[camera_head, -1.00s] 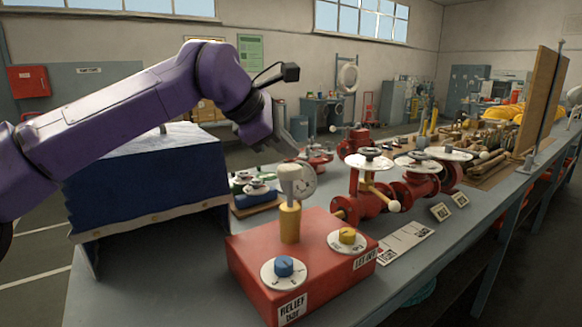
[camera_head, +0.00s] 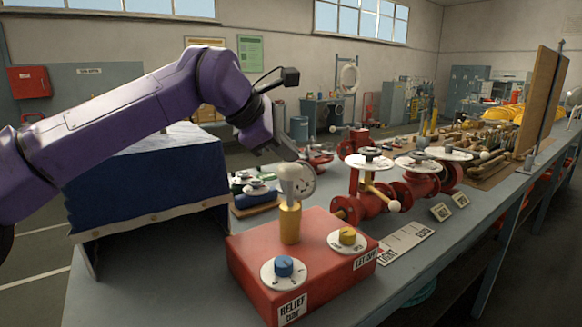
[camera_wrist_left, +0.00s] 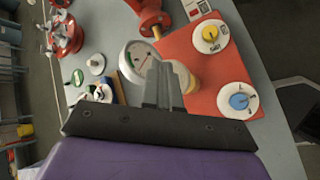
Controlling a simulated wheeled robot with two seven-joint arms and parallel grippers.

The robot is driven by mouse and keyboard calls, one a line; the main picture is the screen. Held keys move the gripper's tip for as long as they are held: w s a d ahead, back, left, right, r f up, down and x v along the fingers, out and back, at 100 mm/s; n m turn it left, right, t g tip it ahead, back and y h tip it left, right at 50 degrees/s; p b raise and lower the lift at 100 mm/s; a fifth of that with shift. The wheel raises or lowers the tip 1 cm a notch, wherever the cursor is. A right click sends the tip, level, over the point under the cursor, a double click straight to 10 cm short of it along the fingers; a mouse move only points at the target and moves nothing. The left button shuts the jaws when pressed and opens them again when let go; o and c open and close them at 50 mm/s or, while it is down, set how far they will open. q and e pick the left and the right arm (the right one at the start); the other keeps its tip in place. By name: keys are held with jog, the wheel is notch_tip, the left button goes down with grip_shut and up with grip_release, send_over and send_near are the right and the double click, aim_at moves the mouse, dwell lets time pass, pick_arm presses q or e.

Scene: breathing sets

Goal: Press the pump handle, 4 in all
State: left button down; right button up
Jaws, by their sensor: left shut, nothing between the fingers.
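The pump is a red box (camera_head: 310,262) on the bench with a yellow post (camera_head: 290,222) topped by a pale grey handle (camera_head: 289,173). A round white gauge (camera_head: 304,182) stands just behind the handle. My left gripper (camera_head: 288,152) is shut and empty, pointing down just above and behind the handle; whether it touches cannot be told. In the left wrist view the shut fingers (camera_wrist_left: 163,68) overlap the post and handle area, partly hiding them, beside the gauge (camera_wrist_left: 138,60). My right gripper is not in view.
The box top carries a blue knob (camera_head: 283,266) and a yellow knob (camera_head: 347,236) on white dials. Red valves with white handwheels (camera_head: 368,160) stand to the right. A blue-covered stand (camera_head: 150,180) is below my left arm. Bare bench (camera_head: 440,240) lies at right.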

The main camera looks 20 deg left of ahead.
aim_at(283, 169)
pick_arm(q)
jog(key=shift+f+b, duration=1.5)
jog(key=shift+f, duration=0.75)
dwell(1.4)
jog(key=shift+r+p, duration=2.6)
jog(key=shift+p, duration=0.1)
notch_tip(283, 169, up, 5)
jog(key=p, duration=0.5)
jog(key=shift+r, duration=0.1)
dwell(0.8)
